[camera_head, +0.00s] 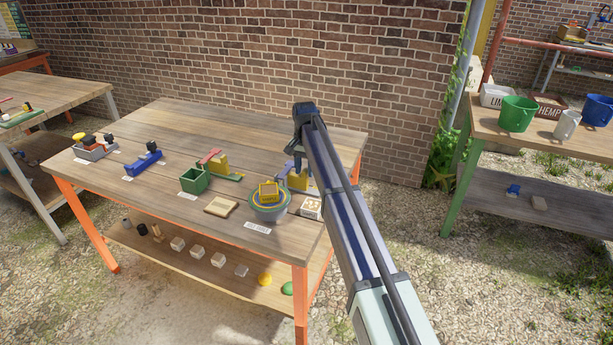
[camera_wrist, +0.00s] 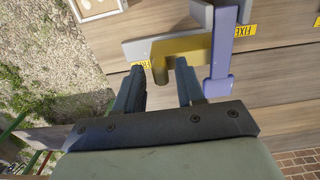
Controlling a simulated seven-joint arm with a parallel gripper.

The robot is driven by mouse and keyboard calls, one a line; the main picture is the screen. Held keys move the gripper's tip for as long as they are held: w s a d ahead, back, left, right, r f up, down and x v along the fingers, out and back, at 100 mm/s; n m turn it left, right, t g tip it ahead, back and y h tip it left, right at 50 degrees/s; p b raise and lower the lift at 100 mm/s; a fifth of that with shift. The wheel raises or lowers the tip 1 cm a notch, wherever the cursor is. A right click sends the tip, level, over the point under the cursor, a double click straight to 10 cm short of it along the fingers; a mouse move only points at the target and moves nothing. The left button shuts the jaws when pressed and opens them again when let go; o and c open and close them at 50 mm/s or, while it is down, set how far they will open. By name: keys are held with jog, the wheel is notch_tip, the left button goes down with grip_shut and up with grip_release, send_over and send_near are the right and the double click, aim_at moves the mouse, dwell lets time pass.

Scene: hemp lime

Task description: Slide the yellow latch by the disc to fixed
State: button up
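The yellow latch (camera_wrist: 180,47) is in the wrist view, a yellow bar with a grey edge and a short knob pointing towards my gripper. It also shows in the head view (camera_head: 299,181), partly hidden by my arm. My gripper (camera_wrist: 160,70) is open, with one finger on each side of the knob; I cannot tell whether either finger touches it. A purple upright bar (camera_wrist: 222,55) stands just right of the knob. Yellow "FIXED" labels (camera_wrist: 244,31) lie on both sides of the latch. The round disc (camera_head: 268,210) with coloured rings carries a yellow block, left of the latch.
A white patterned block (camera_head: 311,207) stands in front of the latch. A wooden tile (camera_head: 220,207), a green box (camera_head: 194,180) and a blue fixture (camera_head: 145,161) stand further left on the table (camera_head: 150,195). A brick wall is behind.

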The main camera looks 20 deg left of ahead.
jog(key=shift+r, duration=0.1)
dwell(0.5)
jog(key=shift+r, duration=4.4)
